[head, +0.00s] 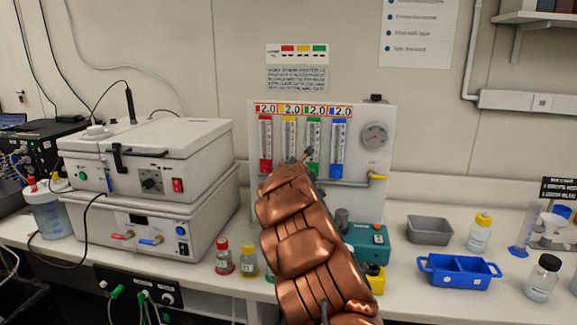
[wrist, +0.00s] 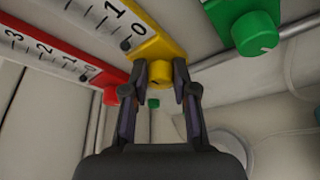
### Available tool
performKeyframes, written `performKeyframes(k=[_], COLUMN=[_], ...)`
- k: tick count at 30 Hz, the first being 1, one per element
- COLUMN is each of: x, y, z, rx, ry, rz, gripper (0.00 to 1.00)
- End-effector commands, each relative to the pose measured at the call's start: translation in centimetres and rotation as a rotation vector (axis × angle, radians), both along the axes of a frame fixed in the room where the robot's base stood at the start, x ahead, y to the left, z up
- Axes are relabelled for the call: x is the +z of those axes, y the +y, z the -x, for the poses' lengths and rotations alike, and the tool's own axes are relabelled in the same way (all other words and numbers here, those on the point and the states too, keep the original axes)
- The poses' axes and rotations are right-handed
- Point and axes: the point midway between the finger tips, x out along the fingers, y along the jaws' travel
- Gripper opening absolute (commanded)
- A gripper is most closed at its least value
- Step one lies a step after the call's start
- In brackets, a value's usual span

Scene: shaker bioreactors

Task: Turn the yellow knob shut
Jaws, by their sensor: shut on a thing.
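The yellow knob (wrist: 160,74) sits at the lower end of the yellow-framed flow tube (wrist: 146,32). In the wrist view my gripper (wrist: 160,82) has one finger on each side of this knob and is shut on it. A dark spot in the yellow tube shows near the 0 mark. In the head view the yellow tube (head: 289,133) is the second from the left on the white panel (head: 385,150). My copper-coloured arm reaches up to the panel there and hides the yellow knob and most of my gripper.
A red knob (wrist: 111,95) is close left of my gripper, and a green knob (wrist: 255,33) is to its right. A white shaker unit (head: 150,165) stands left. A teal device (head: 368,247), a grey tray (head: 430,230) and a blue rack (head: 458,271) are on the right.

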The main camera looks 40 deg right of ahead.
Motion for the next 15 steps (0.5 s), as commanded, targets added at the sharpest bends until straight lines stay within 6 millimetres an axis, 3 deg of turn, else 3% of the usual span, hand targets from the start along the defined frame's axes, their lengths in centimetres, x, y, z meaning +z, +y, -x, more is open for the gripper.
performKeyframes(k=[15], x=[-0.21], y=[0.08], z=[-0.05], rx=[0.001], ry=[0.037], rz=[0.024], gripper=[0.00])
